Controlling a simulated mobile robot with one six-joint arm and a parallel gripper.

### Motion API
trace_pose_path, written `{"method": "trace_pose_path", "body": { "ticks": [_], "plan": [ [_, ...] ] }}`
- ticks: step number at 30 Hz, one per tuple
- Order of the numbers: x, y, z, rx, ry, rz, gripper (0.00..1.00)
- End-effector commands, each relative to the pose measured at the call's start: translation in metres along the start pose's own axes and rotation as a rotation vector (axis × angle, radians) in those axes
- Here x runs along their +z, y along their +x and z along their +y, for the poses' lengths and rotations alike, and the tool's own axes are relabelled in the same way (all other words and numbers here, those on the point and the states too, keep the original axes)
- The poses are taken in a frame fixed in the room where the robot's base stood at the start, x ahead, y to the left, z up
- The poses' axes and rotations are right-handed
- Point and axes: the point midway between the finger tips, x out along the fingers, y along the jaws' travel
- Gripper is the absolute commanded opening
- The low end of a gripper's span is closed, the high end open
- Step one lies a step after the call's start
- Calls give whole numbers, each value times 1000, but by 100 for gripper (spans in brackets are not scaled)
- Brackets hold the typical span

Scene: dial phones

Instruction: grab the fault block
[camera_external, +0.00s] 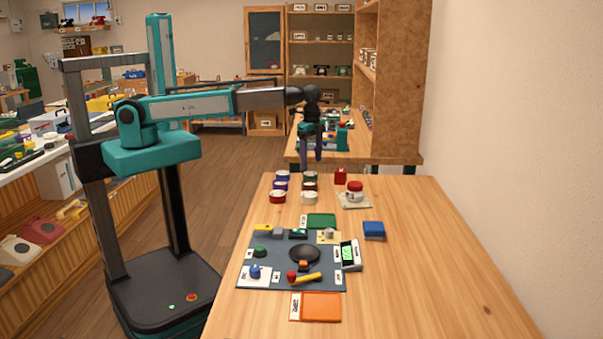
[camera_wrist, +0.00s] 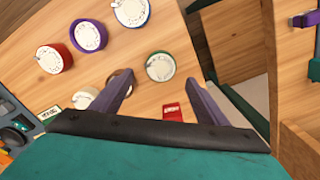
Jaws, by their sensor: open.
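A small red block (camera_external: 340,176) stands near the far edge of the wooden table. It looks like the fault block, but I cannot read its label. In the wrist view the red block (camera_wrist: 172,112) has a pale mark and lies between my two purple fingers, closer to the right one. My gripper (camera_external: 311,157) is open and empty, pointing down near the table's far edge, left of the red block in the external view. The fingers also show in the wrist view (camera_wrist: 158,80), apart from the block.
Several round dial pots (camera_external: 278,197) stand left of the red block. A red-and-white jar (camera_external: 355,190) is in front of it. A grey mat (camera_external: 265,270) with small parts, a blue block (camera_external: 373,231) and an orange tray (camera_external: 316,307) lie nearer. The table's right side is clear.

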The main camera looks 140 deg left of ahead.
Motion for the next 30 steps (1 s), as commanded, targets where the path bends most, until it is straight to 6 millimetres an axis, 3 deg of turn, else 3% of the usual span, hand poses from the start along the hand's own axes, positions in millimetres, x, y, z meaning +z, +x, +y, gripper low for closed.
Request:
{"method": "trace_pose_path", "body": {
  "ticks": [8,22,30],
  "plan": [
    [1,7,0,0,0,0,68],
    [4,46,-1,1,0,-1,68],
    [4,52,-1,0,0,0,68]
  ]
}}
